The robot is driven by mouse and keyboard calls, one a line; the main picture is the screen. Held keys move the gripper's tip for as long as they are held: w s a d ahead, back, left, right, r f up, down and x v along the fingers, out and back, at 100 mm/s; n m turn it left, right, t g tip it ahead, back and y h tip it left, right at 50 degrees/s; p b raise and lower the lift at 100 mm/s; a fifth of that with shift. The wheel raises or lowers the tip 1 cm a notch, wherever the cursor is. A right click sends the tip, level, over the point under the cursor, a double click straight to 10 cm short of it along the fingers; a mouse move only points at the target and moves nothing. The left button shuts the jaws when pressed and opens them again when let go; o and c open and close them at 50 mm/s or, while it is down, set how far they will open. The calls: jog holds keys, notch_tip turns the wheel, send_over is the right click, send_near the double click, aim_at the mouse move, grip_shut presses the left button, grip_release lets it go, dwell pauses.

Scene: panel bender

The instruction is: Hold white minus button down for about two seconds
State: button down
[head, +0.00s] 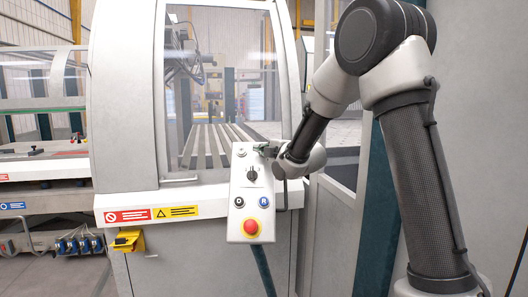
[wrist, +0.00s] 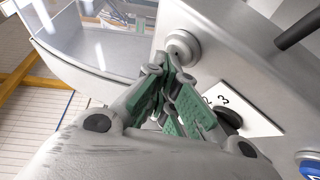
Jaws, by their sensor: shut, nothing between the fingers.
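The control box (head: 238,190) stands on a post in front of the machine. Near its top is a pale round button (head: 241,153), which shows in the wrist view as a light button in a grey ring (wrist: 182,47). A minus mark on it is too small to make out. My gripper (head: 260,149) is shut and empty at the upper right of the box. In the wrist view its green-padded fingertips (wrist: 167,64) are close together beside the button's lower edge. I cannot tell whether they touch it.
Below the button are a black selector knob (head: 252,174), a button marked D (head: 239,202), a blue button marked R (head: 264,201) and a red emergency stop (head: 251,227). The machine's clear guard window (head: 215,75) is behind the box. A yellow pedal-like part (head: 128,240) hangs at lower left.

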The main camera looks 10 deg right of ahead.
dwell(0.8)
jog(key=shift+s+a+r, duration=0.15)
jog(key=shift+s+r, duration=0.4)
jog(key=shift+s, duration=0.1)
jog(key=s+r, duration=0.1)
jog(key=s, duration=0.1)
jog(key=s+a+r, duration=0.1)
jog(key=r, duration=0.1)
jog(key=shift+s, duration=0.4)
